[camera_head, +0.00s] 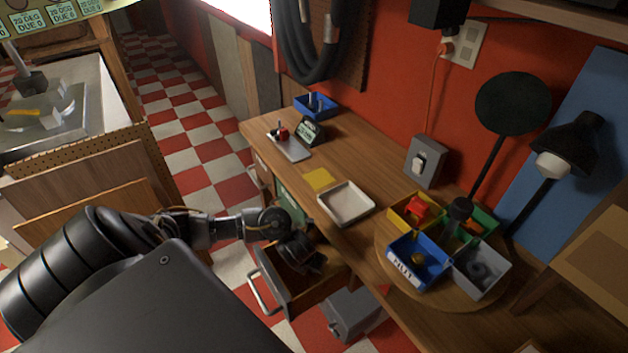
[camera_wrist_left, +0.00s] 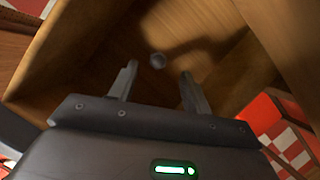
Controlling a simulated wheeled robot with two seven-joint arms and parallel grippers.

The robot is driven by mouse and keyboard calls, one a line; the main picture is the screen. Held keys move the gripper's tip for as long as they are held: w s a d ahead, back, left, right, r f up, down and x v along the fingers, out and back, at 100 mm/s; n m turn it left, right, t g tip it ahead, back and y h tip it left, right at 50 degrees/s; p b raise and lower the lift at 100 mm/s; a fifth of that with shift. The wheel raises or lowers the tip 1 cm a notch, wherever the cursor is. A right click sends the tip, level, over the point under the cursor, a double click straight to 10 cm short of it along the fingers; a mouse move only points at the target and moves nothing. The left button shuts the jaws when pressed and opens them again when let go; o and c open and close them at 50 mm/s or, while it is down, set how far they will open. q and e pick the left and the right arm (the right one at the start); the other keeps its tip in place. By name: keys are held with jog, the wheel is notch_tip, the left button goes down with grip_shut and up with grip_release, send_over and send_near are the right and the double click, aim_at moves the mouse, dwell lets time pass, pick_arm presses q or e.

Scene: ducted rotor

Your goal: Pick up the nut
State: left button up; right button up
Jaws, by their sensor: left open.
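A small grey nut (camera_wrist_left: 157,61) lies on the wooden bottom of the open drawer (camera_wrist_left: 222,72), seen in the left wrist view. My left gripper (camera_wrist_left: 158,80) is open and empty above the drawer, with the nut showing between and just beyond its fingertips. In the head view the left gripper (camera_head: 308,262) is over the pulled-out drawer (camera_head: 290,303) under the workbench. The nut is hidden in the head view. My right gripper is not in view.
The workbench (camera_head: 362,235) holds a white tray (camera_head: 346,203), a yellow pad (camera_head: 318,180) and a round board with several coloured bins, including a blue one (camera_head: 418,262) labelled like "NUTS". A grey box (camera_head: 353,312) stands beside the drawer. The drawer walls surround the gripper.

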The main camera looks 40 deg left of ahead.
pick_arm(q)
jog(key=b+x, duration=0.1)
jog(key=x, duration=0.4)
jog(key=shift+s+a+f, duration=0.1)
jog(key=shift+f, duration=0.05)
grip_shut()
